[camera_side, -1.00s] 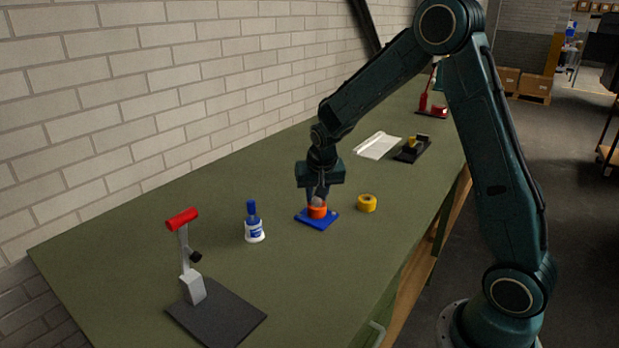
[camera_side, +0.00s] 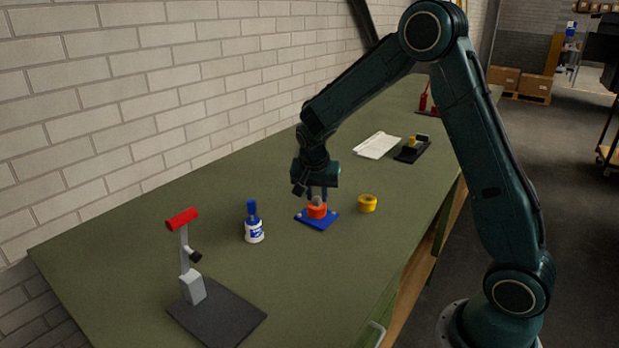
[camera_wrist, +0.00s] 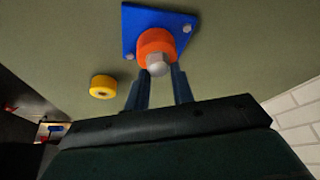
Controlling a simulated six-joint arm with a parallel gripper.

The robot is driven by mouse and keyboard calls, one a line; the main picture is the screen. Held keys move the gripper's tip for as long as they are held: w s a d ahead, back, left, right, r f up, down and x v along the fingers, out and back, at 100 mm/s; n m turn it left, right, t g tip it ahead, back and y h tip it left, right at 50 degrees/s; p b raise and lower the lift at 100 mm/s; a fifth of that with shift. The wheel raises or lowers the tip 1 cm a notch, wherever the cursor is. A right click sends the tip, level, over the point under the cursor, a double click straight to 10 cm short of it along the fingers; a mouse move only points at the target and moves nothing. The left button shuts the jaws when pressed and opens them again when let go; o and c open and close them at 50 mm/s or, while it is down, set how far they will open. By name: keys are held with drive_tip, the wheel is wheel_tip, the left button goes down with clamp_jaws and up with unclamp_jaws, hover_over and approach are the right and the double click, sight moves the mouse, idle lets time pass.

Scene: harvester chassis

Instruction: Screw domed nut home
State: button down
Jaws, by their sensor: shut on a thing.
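A grey domed nut (camera_side: 317,200) sits on top of an orange round boss (camera_side: 317,211), which stands on a blue square plate (camera_side: 325,222) on the bench. My gripper (camera_side: 317,193) points down over the boss, shut with its fingers on the nut. In the wrist view the nut (camera_wrist: 157,64) shows in front of the orange boss (camera_wrist: 155,42), between my fingertips (camera_wrist: 158,72). The blue plate (camera_wrist: 138,16) shows small bolts at its corners. The thread under the nut is hidden.
A yellow ring (camera_side: 367,203) lies right of the plate. A blue-capped bottle (camera_side: 253,225) stands to the left. A red-handled clamp stand (camera_side: 190,262) is front left. A white sheet (camera_side: 377,146) and a black fixture (camera_side: 412,149) lie behind. The bench (camera_side: 130,245) between them is clear.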

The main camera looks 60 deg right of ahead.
drive_tip(key=shift+m, duration=0.6)
drive_tip(key=c, duration=1.1)
unclamp_jaws()
drive_tip(key=shift+r, duration=0.1)
drive_tip(key=v, duration=1.3)
drive_tip(key=shift+w+a+r, duration=0.15)
drive_tip(key=shift+a+r, duration=0.1)
drive_tip(key=shift+a, duration=0.05)
